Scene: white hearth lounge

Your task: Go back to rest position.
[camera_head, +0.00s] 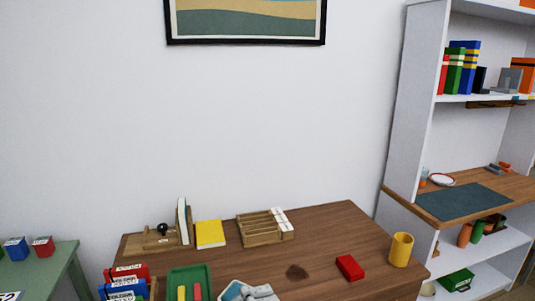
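Neither of my grippers shows in the head view, and no part of my arms is visible. The task names no object. In front of me is a brown wooden table (325,228) with several items on it. A red block (350,267) and a yellow cup (401,250) are on its right side. A wooden slotted rack (262,228) and a yellow book (210,234) are at the back.
A green tray (190,274) and a container of red and blue items (128,280) are at the front left. A green table (45,270) stands at the left. A white shelf unit (415,130) stands at the right. The table's back right is clear.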

